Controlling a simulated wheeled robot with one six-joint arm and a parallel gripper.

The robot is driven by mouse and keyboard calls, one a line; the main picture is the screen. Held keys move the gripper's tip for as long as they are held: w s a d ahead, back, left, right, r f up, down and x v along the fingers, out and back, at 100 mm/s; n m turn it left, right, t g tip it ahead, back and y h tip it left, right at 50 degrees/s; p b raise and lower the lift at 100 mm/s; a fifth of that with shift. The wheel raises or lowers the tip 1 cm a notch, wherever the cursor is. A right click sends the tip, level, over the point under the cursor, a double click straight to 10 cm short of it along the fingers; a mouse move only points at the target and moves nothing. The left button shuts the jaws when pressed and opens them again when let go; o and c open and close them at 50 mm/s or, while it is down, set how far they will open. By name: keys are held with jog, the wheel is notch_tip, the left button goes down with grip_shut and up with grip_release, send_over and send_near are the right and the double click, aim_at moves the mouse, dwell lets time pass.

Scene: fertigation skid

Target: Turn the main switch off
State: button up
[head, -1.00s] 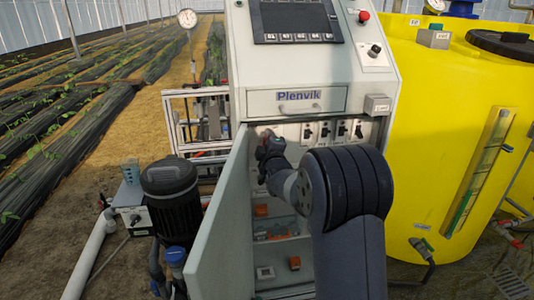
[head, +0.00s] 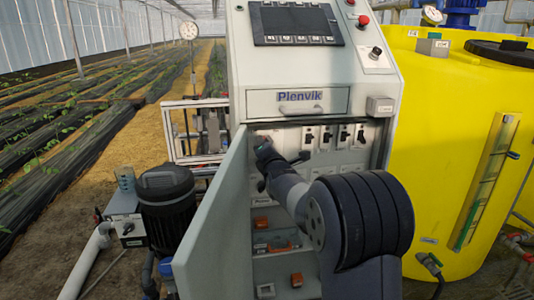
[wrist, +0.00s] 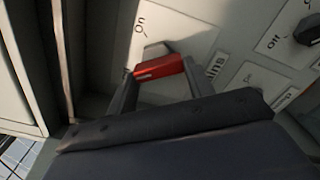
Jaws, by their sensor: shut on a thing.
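The main switch shows in the wrist view as a red handle (wrist: 158,67) on a grey base, on a white label plate with "On" above it and "ins" readable to the right. My gripper's two dark fingers (wrist: 158,84) are shut on this red handle from either side. In the head view my gripper (head: 263,147) is inside the open cabinet (head: 297,103), at the upper left of its panel and close to the door. My wrist and the door's edge hide the switch itself there.
The cabinet door (head: 216,225) stands open just left of my arm. A row of smaller black switches (head: 326,137) is to the right of my gripper. A black pump motor (head: 166,195) stands left of the door, a yellow tank (head: 450,150) at right.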

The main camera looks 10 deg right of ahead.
jog(key=shift+f+n+b, duration=0.1)
jog(key=shift+n+b, duration=0.2)
jog(key=shift+n, duration=0.7)
jog(key=o, duration=1)
jog(key=shift+c, duration=0.2)
jog(key=s, duration=1)
jog(key=shift+s, duration=0.4)
jog(key=shift+w, duration=0.1)
jog(key=w, duration=1)
jog(key=shift+w, duration=0.35)
